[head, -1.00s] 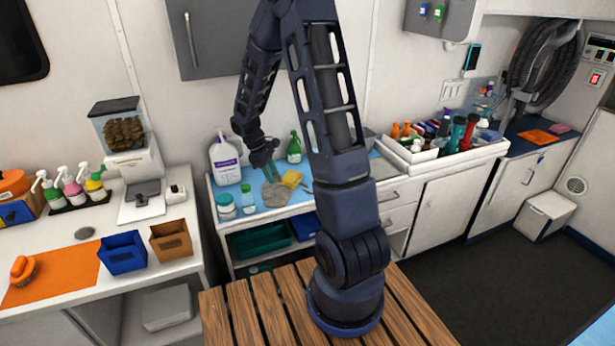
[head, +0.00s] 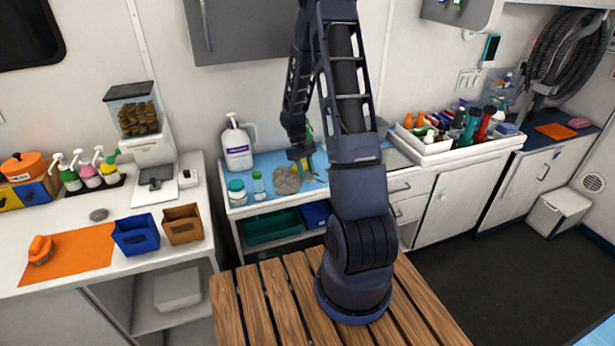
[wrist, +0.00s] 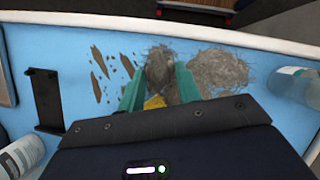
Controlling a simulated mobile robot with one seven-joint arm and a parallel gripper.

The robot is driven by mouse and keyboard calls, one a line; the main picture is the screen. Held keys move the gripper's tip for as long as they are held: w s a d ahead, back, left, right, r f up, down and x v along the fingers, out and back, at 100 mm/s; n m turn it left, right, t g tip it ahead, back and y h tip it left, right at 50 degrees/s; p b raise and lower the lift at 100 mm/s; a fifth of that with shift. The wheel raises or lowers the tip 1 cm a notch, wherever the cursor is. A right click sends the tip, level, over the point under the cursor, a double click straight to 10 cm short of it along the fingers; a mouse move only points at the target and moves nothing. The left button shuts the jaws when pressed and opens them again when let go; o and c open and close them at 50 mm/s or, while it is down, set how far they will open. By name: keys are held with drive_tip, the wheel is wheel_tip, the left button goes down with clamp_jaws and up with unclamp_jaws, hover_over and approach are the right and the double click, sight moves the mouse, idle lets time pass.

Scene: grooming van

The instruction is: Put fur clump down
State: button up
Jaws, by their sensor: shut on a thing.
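My gripper (wrist: 159,88) has teal fingers and is shut on a grey-brown fur clump (wrist: 160,63) in the wrist view. The clump is low over the blue countertop; I cannot tell whether it touches it. A wider grey fur pile (wrist: 217,72) lies just right of the clump. This pile also shows in the head view (head: 287,181), left of and below my gripper (head: 302,158). The held clump is hard to make out in the head view.
A yellow sponge (wrist: 154,102) shows between my fingers, partly hidden. Brown flakes (wrist: 108,68) lie left of the clump. A clear bottle (wrist: 291,83) stands right of the fur pile. A white jug (head: 237,146) and a small jar (head: 237,192) stand on the counter's left.

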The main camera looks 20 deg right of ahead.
drive_tip(key=shift+f, duration=1.8)
drive_tip(key=shift+f, duration=0.2)
drive_tip(key=o, duration=1)
drive_tip(key=shift+c, duration=0.2)
drive_tip(key=shift+r, duration=0.1)
